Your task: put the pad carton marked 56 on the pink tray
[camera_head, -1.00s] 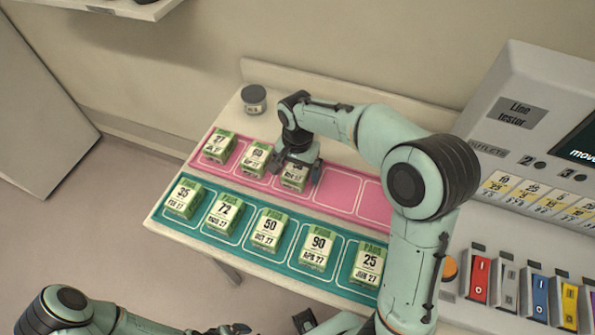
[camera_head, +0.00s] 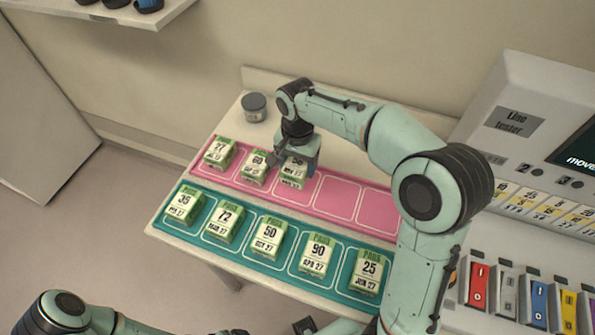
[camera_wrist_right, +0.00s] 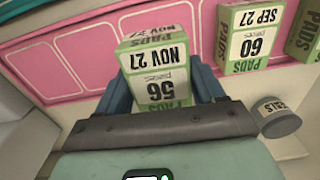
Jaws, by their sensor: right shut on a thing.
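The pad carton marked 56 (camera_wrist_right: 159,86) is green and white, dated NOV 27. My right gripper (camera_head: 294,163) is shut on it, a finger on each side. In the head view the carton (camera_head: 292,180) is at the third slot of the pink tray (camera_head: 341,197), to the right of the carton marked 60 (camera_head: 254,166). I cannot tell whether its base touches the tray. The wrist and fingers hide part of it. The two slots to its right are empty. My left gripper is not clearly in view; only arm links show at the lower left.
The carton marked 27 (camera_head: 219,152) fills the pink tray's first slot. A teal tray (camera_head: 290,271) in front holds several cartons, marked 35, 72, 50, 90 and 25. A grey jar (camera_head: 254,107) stands behind. The line tester (camera_head: 516,122) stands at the right.

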